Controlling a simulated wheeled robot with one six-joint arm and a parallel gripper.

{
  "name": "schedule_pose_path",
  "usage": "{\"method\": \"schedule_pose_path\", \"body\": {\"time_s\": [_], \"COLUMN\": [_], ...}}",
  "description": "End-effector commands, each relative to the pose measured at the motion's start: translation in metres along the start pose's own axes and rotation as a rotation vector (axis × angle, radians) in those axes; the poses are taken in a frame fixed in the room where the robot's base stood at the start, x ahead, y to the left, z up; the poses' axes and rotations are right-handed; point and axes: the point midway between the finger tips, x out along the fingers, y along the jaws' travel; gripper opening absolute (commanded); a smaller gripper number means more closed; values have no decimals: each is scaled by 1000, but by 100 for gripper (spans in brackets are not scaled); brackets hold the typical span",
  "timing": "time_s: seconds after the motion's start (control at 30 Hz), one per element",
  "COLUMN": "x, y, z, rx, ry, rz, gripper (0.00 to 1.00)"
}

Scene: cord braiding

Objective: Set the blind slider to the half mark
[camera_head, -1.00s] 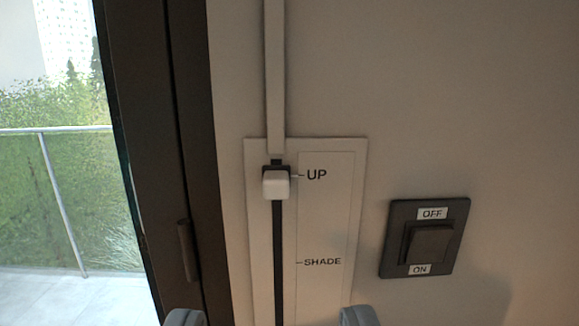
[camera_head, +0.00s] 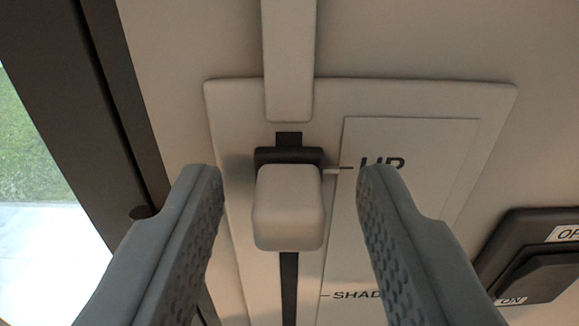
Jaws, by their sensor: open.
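The blind slider is a pale, rounded knob (camera_head: 288,208) on a dark base, in a vertical dark slot (camera_head: 289,290) on a light wall plate (camera_head: 490,110). It sits level with the UP mark (camera_head: 382,164) at the top of the slot. The SHADE mark (camera_head: 356,295) is lower down, partly hidden by my right finger. No half mark can be read in view. My gripper (camera_head: 290,190) is open, one finger on each side of the knob, with a visible gap on both sides.
A dark switch (camera_head: 545,265) with OFF and ON labels is at the lower right. A dark door or window frame (camera_head: 75,90) stands at the left, with daylight beyond. A pale vertical channel (camera_head: 289,60) runs up above the slot.

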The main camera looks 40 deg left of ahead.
Motion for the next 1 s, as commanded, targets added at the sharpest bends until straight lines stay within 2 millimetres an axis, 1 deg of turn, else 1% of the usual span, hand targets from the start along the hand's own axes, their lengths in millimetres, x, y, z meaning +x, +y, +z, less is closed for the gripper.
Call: {"method": "schedule_pose_path", "body": {"time_s": [0.27, 0.37, 0.4, 0.5, 0.77, 0.87, 0.97, 1.0], "x": [1, 1, 1, 1, 1, 1, 1, 1], "y": [0, 0, 0, 0, 0, 0, 0, 0], "z": [0, 0, 0, 0, 3, 12, 29, 38], "rx": [0, 0, 0, 0, 0, 2, 4, 4], "ry": [0, 0, 0, 0, 0, 0, -2, -2], "rz": [0, 0, 0, 0, 0, 0, 0, 0], "gripper": [42, 24, 16, 0, 0, 0, 0, 0]}}
